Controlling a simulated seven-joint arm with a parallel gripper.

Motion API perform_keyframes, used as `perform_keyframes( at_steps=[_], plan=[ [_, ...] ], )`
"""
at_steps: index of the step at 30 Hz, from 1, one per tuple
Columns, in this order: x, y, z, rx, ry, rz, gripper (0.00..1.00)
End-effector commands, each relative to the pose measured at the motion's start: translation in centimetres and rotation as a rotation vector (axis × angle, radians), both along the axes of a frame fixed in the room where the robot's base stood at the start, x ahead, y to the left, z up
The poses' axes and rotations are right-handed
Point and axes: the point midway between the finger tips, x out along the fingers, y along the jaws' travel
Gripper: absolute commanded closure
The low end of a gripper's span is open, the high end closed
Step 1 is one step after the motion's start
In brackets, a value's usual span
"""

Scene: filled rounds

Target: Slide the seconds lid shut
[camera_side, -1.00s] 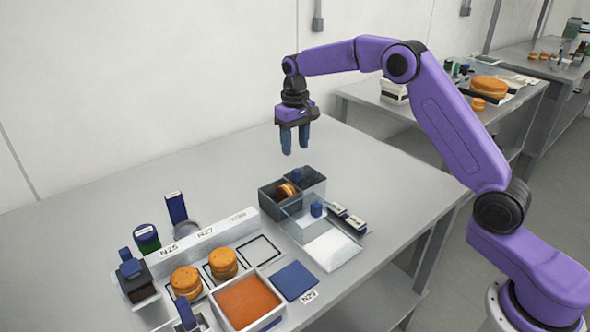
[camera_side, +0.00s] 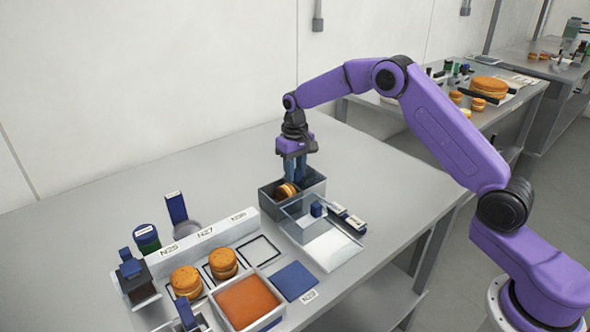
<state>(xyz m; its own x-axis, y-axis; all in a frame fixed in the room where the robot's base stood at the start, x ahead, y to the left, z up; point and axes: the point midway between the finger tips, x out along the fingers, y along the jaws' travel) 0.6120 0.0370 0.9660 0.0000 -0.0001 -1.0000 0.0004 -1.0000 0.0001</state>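The clear sliding lid (camera_side: 303,210) with a blue knob (camera_side: 316,208) lies partly over the front part of the dark box, beside a white surface. The dark grey box (camera_side: 268,202) is open at the top, and an orange-brown filled round (camera_side: 287,190) lies in it. My gripper (camera_side: 295,180) points down at the box, behind the lid's knob. Its blue fingertips are at or just inside the box opening, close to the round. Whether they touch the round or are parted is too small to tell.
Two filled rounds (camera_side: 186,281) stand on marked squares before a white label rail (camera_side: 206,240). A white tray with orange filling (camera_side: 246,302) and a blue square (camera_side: 294,281) are in front. Small dark blocks (camera_side: 354,223) lie right of the lid. The table's rear left is clear.

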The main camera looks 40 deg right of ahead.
Motion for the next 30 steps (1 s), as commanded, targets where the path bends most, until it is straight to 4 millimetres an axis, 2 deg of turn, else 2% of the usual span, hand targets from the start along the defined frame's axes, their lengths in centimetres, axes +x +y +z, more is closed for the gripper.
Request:
perform_keyframes(
  at_steps=[1, 2, 3, 7, 9, 16, 21, 30],
  plan=[
    [0.0, 0.0, 0.0, 0.000, 0.000, 0.000, 0.87],
    [0.0, 0.0, 0.0, 0.000, 0.000, 0.000, 0.97],
    [0.0, 0.0, 0.0, 0.000, 0.000, 0.000, 1.00],
    [0.0, 0.1, 0.0, 0.000, 0.000, 0.001, 1.00],
    [0.0, 0.8, 0.0, 0.000, 0.000, 0.002, 1.00],
    [0.0, 6.2, 0.1, 0.002, -0.002, 0.007, 1.00],
    [0.1, 8.8, 0.1, 0.001, -0.002, 0.003, 1.00],
    [0.0, 9.5, 0.1, 0.004, -0.004, 0.001, 1.00]
  ],
)
